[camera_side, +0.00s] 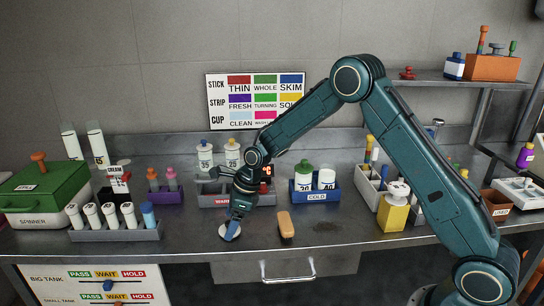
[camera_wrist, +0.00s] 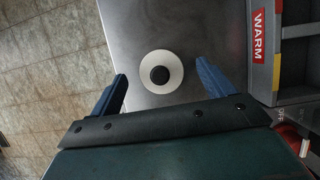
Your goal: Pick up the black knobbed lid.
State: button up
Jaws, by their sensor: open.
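The black-knobbed lid (camera_wrist: 173,60) is a pale round disc with a black knob in its middle, lying flat on the steel bench. In the side view the lid (camera_side: 223,230) is near the bench's front edge, partly hidden by a blue finger. My gripper (camera_wrist: 161,75) is open, with its two blue fingers apart on either side of the lid in the wrist view. In the side view my gripper (camera_side: 234,228) points down over the lid. It is empty, and the height of its fingertips above the bench is hard to tell.
The red-labelled WARM block (camera_wrist: 263,45) stands right of the lid in the wrist view. In the side view, a tan-topped brush-like block (camera_side: 286,224) lies to the right, and a grey rack of white-capped tubes (camera_side: 118,233) to the left. The bench's front edge is close.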

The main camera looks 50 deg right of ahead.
jog(key=shift+x, duration=0.85)
jog(key=shift+c, duration=0.4)
jog(key=c, duration=1)
